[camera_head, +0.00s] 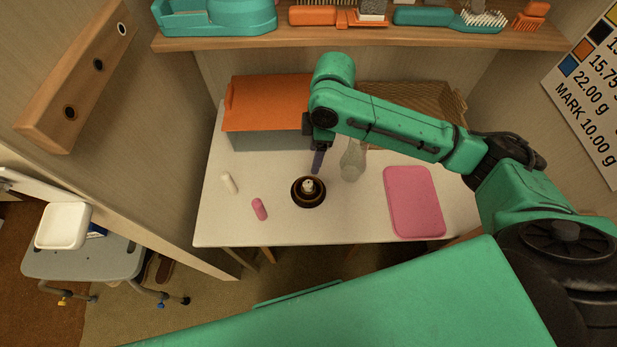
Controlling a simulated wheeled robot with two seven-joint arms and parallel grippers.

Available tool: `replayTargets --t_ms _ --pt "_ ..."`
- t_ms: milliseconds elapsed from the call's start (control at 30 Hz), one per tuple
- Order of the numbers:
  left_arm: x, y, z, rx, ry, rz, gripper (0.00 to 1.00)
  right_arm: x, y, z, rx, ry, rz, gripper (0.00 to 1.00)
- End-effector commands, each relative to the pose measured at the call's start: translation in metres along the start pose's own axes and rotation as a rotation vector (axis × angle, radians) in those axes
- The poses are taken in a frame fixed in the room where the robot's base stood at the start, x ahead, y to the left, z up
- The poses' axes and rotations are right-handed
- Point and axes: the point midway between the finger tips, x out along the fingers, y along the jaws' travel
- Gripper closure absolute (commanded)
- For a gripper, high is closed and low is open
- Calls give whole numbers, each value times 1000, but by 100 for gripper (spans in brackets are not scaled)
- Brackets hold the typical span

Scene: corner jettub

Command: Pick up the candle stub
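A short pale stub (308,186), which looks like the candle stub, stands upright in a round dark holder (309,201) on the white table. My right arm comes in from the right, and its gripper (317,168) points down just above and behind the holder. The fingertips look apart from the stub. Only one finger edge shows clearly, so I cannot tell whether this gripper is open or shut. My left gripper is not in view.
A small white cylinder (229,182) and a pink one (259,209) are left of the holder. A clear glass bottle (352,160) is close right of the gripper. A pink tray (413,203) lies right. An orange-topped box (267,104) and a shelf (350,42) are behind.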

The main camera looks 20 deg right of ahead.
Motion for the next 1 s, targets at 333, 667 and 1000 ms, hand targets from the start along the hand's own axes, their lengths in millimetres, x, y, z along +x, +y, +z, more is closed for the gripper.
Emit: replayTargets --t_ms 333,667,1000 --pt "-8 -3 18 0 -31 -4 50 73 -1 -1 1 2 -1 32" --pt "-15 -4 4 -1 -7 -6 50 123 -2 0 0 3 1 32" --pt "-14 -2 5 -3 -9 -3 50 124 -1 1 0 4 2 93"
